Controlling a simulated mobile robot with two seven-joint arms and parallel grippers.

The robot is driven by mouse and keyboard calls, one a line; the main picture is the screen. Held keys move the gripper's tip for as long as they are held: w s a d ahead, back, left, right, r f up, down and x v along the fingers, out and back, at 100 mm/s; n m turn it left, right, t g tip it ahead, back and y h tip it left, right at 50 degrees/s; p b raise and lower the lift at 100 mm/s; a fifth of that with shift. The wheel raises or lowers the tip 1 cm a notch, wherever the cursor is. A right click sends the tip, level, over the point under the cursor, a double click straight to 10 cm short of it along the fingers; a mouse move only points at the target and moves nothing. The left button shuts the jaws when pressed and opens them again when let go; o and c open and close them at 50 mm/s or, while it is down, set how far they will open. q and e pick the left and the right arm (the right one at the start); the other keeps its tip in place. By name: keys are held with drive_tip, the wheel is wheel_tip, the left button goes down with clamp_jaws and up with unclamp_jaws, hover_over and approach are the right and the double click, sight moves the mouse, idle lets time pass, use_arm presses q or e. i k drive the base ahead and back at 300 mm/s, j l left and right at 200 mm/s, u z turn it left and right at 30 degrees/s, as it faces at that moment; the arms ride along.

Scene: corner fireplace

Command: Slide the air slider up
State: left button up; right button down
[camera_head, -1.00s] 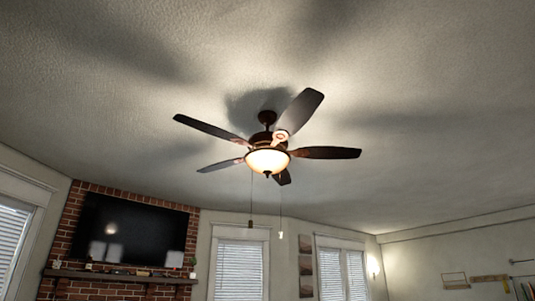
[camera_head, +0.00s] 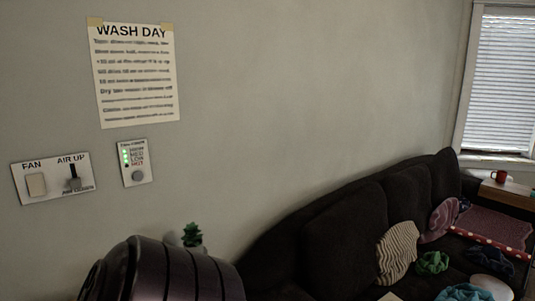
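A white wall plate (camera_head: 52,177) is at the left of the head view, on the grey wall. On its right half is the air slider (camera_head: 75,184), labelled "AIR UP" above a dark vertical slot. The slider's grey knob sits at the lower end of the slot, just above a small label too blurred to read. On the plate's left half is a light rocker switch (camera_head: 36,184) under the word "FAN". Neither of my grippers is in view.
A smaller control panel (camera_head: 135,163) with green lights and a round knob is right of the plate. A "WASH DAY" sheet (camera_head: 135,75) hangs above. A dark rounded, ribbed object (camera_head: 165,275) and a plant (camera_head: 192,234) are below. A dark couch (camera_head: 340,235) with cloths fills the lower right.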

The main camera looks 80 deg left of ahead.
sight(75, 183)
drive_tip(key=u, duration=3.75)
